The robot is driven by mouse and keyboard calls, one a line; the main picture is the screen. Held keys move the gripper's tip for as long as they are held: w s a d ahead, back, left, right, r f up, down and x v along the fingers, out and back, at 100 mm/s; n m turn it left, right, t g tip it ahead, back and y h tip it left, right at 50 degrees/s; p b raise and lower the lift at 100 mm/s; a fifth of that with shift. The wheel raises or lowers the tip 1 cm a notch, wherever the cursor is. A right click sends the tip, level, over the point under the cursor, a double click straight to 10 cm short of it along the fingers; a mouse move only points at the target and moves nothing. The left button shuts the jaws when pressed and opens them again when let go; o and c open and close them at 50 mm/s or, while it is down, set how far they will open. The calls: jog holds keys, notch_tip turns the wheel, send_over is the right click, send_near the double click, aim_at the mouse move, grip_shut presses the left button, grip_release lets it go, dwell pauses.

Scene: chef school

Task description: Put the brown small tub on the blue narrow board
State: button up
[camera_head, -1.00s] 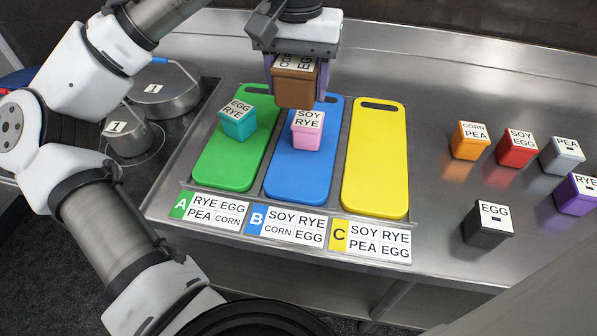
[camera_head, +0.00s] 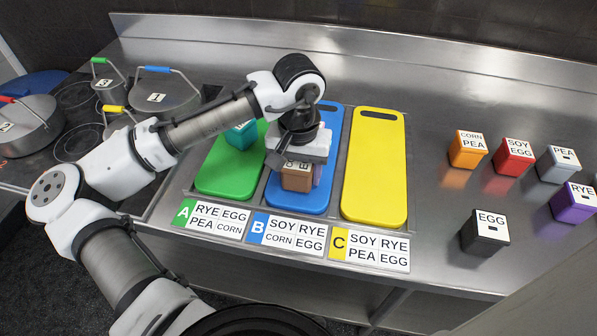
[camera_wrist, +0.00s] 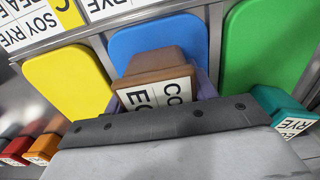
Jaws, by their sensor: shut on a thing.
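The brown small tub (camera_head: 296,180), with a label on its lid reading CORN and EGG, is held in my gripper (camera_head: 299,174). The gripper is shut on it, with a purple finger at its side. It is over the near part of the blue narrow board (camera_head: 335,125); I cannot tell whether it touches the board. In the wrist view the tub (camera_wrist: 156,63) sits between the fingers in front of the blue board (camera_wrist: 135,42).
The green board (camera_head: 215,178) with a teal tub (camera_head: 240,136) is at left. The yellow board (camera_head: 375,165) at right is bare. Orange (camera_head: 466,152), red (camera_head: 513,158), grey (camera_head: 556,165), purple (camera_head: 573,203) and black (camera_head: 483,235) tubs stand farther right. Pots stand at left.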

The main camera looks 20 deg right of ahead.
jog(key=shift+f, duration=0.7)
jog(key=shift+f, duration=0.2)
jog(key=o, duration=1.1)
notch_tip(320, 180, up, 12)
jog(key=shift+r+b, duration=0.25)
jog(key=shift+b, duration=0.65)
